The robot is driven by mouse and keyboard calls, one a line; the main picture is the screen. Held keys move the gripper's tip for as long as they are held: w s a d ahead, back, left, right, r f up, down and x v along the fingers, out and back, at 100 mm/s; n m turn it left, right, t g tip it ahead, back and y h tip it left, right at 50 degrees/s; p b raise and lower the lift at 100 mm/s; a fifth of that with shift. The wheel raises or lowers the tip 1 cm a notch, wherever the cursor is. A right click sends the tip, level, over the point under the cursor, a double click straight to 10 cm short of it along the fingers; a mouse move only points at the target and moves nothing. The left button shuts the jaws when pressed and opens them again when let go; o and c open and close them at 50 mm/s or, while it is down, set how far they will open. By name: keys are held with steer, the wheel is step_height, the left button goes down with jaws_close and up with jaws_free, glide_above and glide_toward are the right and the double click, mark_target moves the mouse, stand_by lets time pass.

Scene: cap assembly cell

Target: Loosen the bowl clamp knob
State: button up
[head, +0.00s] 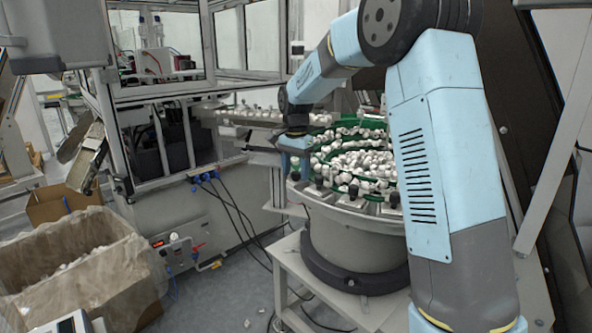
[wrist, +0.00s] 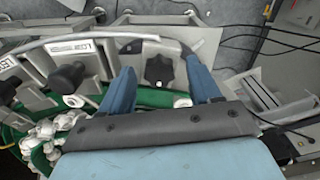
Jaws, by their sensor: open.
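The bowl feeder (head: 350,235) is a round grey drum filled with small white caps, with black clamp knobs around its rim. In the wrist view a black star-shaped clamp knob (wrist: 161,71) shows between the two blue fingers of my gripper (wrist: 159,66). The fingers are open, one to each side of it, and a gap shows on both sides. In the head view my gripper (head: 294,163) points down at the bowl's left rim. The knob under it is hidden there. I cannot tell how far the fingertips are from the knob in depth.
More black knobs sit along the rim, one (wrist: 67,77) left of my gripper and another (head: 353,189) farther right. A linear track (head: 262,117) lies behind my gripper. A lined cardboard box (head: 115,285) stands at left.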

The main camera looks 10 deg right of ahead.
steer(key=shift+c, duration=0.4)
steer(key=c, duration=1)
steer(key=shift+o, duration=0.2)
